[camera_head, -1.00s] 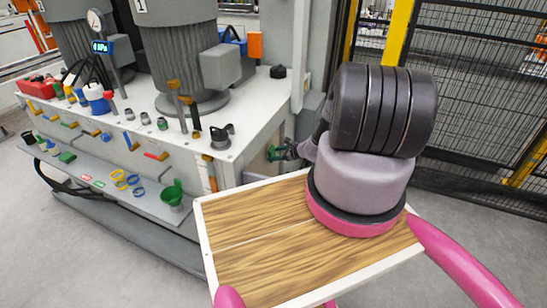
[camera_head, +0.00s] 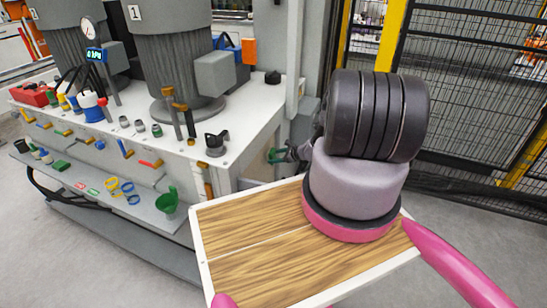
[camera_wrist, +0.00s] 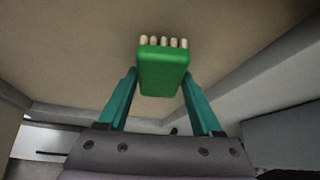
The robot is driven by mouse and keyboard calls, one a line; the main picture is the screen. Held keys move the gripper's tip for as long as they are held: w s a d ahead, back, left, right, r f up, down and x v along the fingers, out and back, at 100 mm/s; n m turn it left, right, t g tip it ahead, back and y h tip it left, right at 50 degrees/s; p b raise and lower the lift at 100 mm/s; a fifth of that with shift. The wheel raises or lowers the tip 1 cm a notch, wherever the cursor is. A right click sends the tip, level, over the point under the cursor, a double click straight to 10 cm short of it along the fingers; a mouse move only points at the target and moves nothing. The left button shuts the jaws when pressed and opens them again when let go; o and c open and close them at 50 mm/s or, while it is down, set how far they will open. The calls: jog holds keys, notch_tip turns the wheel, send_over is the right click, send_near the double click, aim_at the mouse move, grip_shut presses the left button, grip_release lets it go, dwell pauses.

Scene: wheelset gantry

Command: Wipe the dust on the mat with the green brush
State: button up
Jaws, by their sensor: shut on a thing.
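My gripper (camera_wrist: 158,95) is shut on the green brush (camera_wrist: 162,70) in the wrist view. Its teal fingers stand on either side of the green block, and a row of pale bristles points away from the palm. In the head view my gripper (camera_head: 280,154) is small, largely hidden behind my own arm, beside the right end of the workbench. A bit of green shows at its tip. I cannot make out the mat or any dust in either view. A plain brownish surface fills the wrist view beyond the bristles, and I cannot tell what it is.
The white-topped workbench (camera_head: 120,150) carries grey cylindrical machines (camera_head: 170,65). Its lower shelf (camera_head: 110,212) holds a green scoop (camera_head: 168,200), coloured rings and small blocks. A black mesh fence (camera_head: 470,100) with yellow posts closes the right. Grey floor (camera_head: 480,225) is open at right.

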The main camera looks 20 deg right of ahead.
jog(key=shift+s+d, duration=1.75)
jog(key=shift+d, duration=0.1)
jog(key=shift+s+d, duration=1)
jog(key=shift+s, duration=0.05)
